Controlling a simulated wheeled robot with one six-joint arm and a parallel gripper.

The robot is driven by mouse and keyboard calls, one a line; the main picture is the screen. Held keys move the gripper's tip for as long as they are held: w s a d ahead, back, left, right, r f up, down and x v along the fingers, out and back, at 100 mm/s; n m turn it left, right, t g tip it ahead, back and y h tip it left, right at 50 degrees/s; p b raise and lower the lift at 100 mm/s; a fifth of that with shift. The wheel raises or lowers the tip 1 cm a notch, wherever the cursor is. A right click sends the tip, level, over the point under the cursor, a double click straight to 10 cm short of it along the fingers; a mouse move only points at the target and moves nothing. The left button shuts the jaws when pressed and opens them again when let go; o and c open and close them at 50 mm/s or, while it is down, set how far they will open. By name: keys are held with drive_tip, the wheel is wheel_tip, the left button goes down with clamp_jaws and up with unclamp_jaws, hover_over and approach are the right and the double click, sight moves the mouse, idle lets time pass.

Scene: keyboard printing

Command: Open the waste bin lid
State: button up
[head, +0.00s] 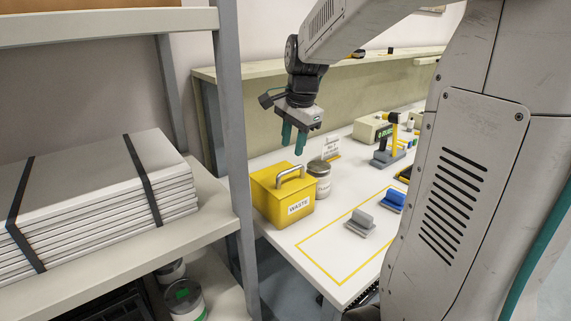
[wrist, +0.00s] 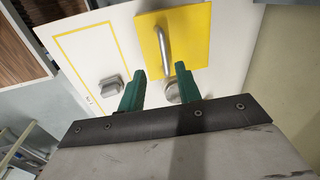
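The yellow waste bin (head: 281,196) stands on the white bench near its left end, with a "WASTE" label on its front. Its flat yellow lid (wrist: 192,35) is closed and carries a silver bar handle (head: 290,173). The handle (wrist: 163,48) also shows in the wrist view, beyond my fingertips. My gripper (head: 293,143) points down above the bin, apart from the handle. In the wrist view its two green fingers (wrist: 158,82) are spread with a gap between them, and nothing is held.
A lidded jar (head: 320,180) stands right beside the bin, with a small sign (head: 331,148) behind it. A shelf post (head: 236,150) rises left of the bench.

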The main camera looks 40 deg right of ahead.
sight(290, 171)
drive_tip(key=shift+m, duration=0.3)
drive_tip(key=f, duration=0.2)
drive_tip(key=w+f, duration=0.1)
drive_tip(key=f, duration=0.2)
drive_tip(key=w+f, duration=0.1)
drive_tip(key=f, duration=0.2)
drive_tip(key=shift+w+d, duration=0.15)
drive_tip(key=shift+d, duration=0.25)
clamp_jaws()
